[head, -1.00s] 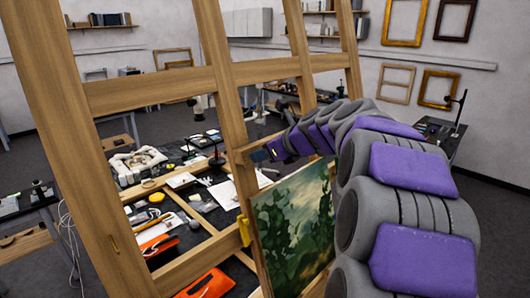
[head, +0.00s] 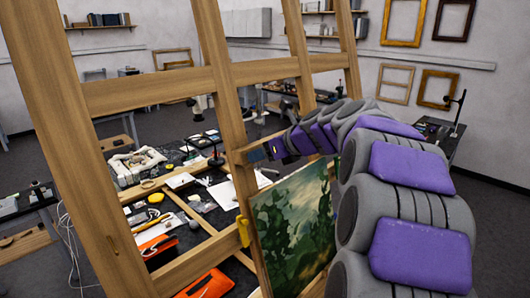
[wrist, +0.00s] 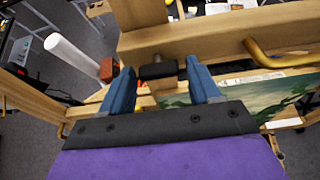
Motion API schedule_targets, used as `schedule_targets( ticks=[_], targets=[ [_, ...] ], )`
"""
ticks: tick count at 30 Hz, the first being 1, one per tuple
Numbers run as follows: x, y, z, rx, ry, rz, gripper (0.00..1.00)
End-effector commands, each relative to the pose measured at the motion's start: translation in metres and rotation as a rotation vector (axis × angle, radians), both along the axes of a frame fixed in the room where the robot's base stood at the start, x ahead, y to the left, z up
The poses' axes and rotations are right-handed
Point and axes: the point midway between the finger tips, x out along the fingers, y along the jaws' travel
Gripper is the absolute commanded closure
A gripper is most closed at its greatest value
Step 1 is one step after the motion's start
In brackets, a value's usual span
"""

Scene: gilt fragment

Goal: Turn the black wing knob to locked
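The black wing knob (wrist: 158,71) shows in the wrist view as a small dark bar against a wooden beam (wrist: 190,42). My gripper (wrist: 160,76) has two blue fingers spread apart, with the knob between their tips. Narrow gaps seem to show on both sides of the knob, so the fingers do not look closed on it. In the head view my gripper (head: 262,152) is at the wooden easel's upright (head: 228,100), and I cannot make out the knob there.
A green landscape painting (head: 293,225) stands on the easel just below my arm. A yellow clip (head: 243,231) is at its left edge. A cluttered worktable (head: 205,215) lies behind the easel.

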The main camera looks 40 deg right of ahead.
Motion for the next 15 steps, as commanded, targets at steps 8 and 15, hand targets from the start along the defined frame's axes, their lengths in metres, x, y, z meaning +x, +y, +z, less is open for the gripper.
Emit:
schedule_targets(
  ticks=[8, 15],
  targets=[
    [-0.0003, 0.0003, 0.001, -0.001, -0.002, 0.001, 0.26],
    [-0.0097, -0.0004, 0.0073, -0.003, -0.003, -0.001, 0.26]
  ],
)
